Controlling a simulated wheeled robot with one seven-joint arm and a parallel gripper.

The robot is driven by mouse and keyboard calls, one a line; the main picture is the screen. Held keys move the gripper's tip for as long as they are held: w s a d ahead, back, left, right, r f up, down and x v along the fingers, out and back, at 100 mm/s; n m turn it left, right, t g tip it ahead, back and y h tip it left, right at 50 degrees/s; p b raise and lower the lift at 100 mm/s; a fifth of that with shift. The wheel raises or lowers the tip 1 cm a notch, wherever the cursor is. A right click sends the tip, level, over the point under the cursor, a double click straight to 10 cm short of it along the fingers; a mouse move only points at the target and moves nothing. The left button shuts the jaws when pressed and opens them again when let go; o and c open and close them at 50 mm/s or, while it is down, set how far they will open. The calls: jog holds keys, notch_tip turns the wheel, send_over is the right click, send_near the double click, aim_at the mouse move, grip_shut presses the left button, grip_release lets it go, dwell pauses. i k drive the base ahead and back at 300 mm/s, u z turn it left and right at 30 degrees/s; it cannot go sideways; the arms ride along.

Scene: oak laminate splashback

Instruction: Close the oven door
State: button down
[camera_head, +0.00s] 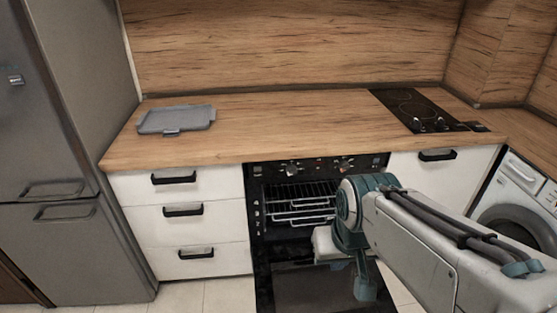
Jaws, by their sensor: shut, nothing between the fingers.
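The black oven (256,205) is built in under the wooden counter, with knobs along its top panel. Its door (290,288) is folded down and open, and wire racks (300,205) show inside the cavity. My arm comes in from the right and partly covers the oven front and door. My gripper (364,290) is shut and points down over the right part of the open door. I cannot tell whether it touches the door.
White drawers (215,225) with black handles stand left of the oven, and a grey fridge (60,130) stands beyond them. A grey board-like object (177,118) and a black hob (415,108) are on the counter (280,125). A washing machine (520,200) is at the right.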

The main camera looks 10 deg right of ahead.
aim_at(263, 255)
jog(key=u, duration=1.3)
jog(key=k, duration=0.5)
jog(key=z, duration=1.25)
